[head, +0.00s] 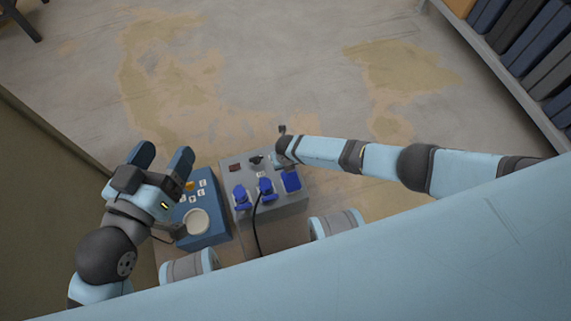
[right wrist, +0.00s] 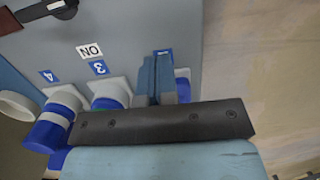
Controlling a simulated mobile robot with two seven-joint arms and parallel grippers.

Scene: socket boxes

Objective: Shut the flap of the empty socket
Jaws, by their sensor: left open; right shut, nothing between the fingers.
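A grey socket box (head: 230,168) stands on the floor in the middle of the head view. Along its near side are a left blue socket fitting (head: 241,198), a middle one (head: 265,188) with a black cable, and a square blue flap (head: 291,181) at the right. I cannot tell how far that flap stands open. My right gripper (head: 280,160) is over the box's far right part; in the right wrist view its fingers (right wrist: 155,77) are together and empty, partly hiding the rightmost socket (right wrist: 182,82). My left gripper (head: 165,158) is open and empty, above the blue box's left side.
A blue box (head: 208,238) with a round white part (head: 196,221) and small labels stands left of the grey box. A black cable (head: 256,230) runs toward me. A shelf (head: 500,70) is at upper right. The floor (head: 290,70) beyond is clear.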

